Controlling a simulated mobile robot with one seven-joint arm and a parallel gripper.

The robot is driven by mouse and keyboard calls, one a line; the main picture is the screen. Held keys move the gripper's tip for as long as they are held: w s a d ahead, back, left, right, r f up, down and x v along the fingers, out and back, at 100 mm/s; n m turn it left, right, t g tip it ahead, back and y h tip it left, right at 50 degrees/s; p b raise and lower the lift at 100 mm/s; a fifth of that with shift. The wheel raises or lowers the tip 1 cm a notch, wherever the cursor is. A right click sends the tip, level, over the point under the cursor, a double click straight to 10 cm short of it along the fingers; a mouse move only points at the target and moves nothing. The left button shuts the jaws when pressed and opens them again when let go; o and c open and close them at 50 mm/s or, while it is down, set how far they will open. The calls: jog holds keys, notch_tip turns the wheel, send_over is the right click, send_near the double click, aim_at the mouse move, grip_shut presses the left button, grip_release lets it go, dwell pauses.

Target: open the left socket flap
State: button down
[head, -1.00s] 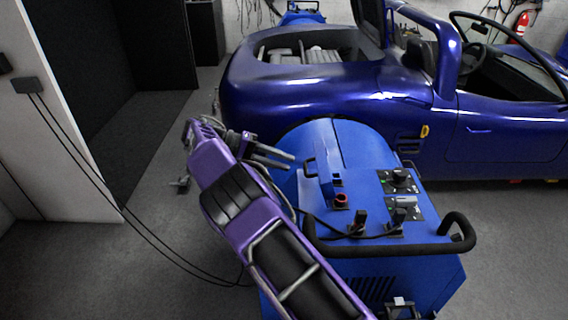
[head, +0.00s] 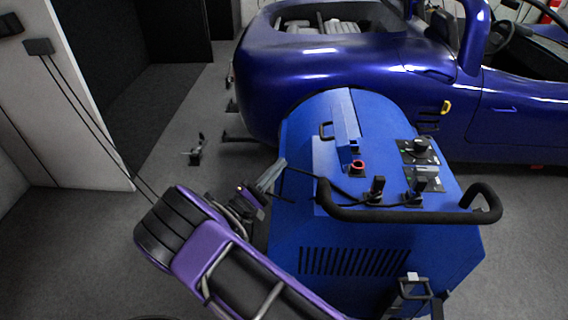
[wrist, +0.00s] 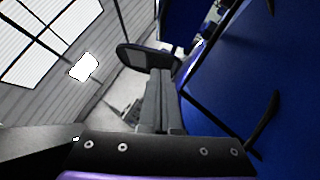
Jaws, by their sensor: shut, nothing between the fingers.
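The blue dynamometer cabinet (head: 350,240) stands right of my arm. Two small upright black fittings, one at left (head: 377,188) and one at right (head: 414,190), sit on its top behind the black handle bar. A cable runs to the left fitting. I cannot tell for sure which part is the left socket flap, or whether it is open. My gripper (head: 278,170) is shut and empty at the cabinet's left edge, apart from the fittings. In the wrist view, its fingers (wrist: 161,100) lie together, with a dark rounded plate (wrist: 148,58) beyond them.
The black handle bar (head: 410,215) spans the cabinet's front edge. A red-ringed button (head: 357,167) and control panels (head: 420,151) sit on top. A blue car (head: 350,65) stands behind. Wall cables (head: 85,120) hang at left. Floor at left is mostly clear.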

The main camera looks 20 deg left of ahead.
jog(key=shift+w+d+r, duration=0.75)
jog(key=shift+w+d, duration=0.4)
jog(key=shift+w+d+r, duration=0.8)
jog(key=shift+w+d, duration=0.35)
jog(key=shift+d, duration=0.05)
jog(key=shift+w+d+r, duration=0.75)
jog(key=shift+w+d, duration=0.4)
jog(key=r+m+g, duration=0.1)
jog(key=d+r+m+g+p, duration=0.2)
jog(key=m, duration=0.1)
jog(key=shift+w+d, duration=0.1)
jog(key=shift+w, duration=0.15)
